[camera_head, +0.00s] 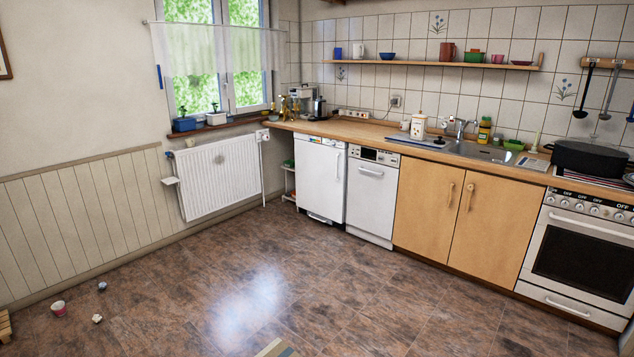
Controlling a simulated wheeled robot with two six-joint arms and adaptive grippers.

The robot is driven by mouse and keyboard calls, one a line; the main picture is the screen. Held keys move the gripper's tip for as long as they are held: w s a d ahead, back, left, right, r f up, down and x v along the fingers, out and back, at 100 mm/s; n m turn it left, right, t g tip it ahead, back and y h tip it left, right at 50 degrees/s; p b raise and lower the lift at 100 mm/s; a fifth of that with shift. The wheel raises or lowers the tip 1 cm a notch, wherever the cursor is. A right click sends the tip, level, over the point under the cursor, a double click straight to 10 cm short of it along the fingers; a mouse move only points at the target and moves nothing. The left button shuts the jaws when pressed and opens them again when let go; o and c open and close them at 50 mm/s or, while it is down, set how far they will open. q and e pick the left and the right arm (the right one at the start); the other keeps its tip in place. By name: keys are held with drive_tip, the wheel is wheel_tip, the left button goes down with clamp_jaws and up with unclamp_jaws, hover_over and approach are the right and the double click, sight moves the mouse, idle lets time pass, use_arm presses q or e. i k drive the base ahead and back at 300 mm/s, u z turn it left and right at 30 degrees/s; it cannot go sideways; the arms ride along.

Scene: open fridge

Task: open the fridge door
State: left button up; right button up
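The white fridge (318,180) stands under the left end of the wooden counter, at the middle of the view. Its front door looks shut. A vertical handle (338,167) sits near the door's right edge, in its upper half. Neither of my grippers is in view, and nothing touches the fridge door.
A white dishwasher (371,198) stands right of the fridge, followed by wooden cupboards (465,215) and an oven (580,260). A radiator (220,178) is on the left wall. The floor before the fridge is clear; a small cup (58,308) lies far left.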

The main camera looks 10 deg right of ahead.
sight(321, 169)
drive_tip(key=u, duration=0.2)
drive_tip(key=i, duration=3.25)
drive_tip(key=z, duration=0.35)
drive_tip(key=i, duration=1.5)
drive_tip(key=z, duration=1.1)
drive_tip(key=i, duration=1.25)
drive_tip(key=z, duration=0.7)
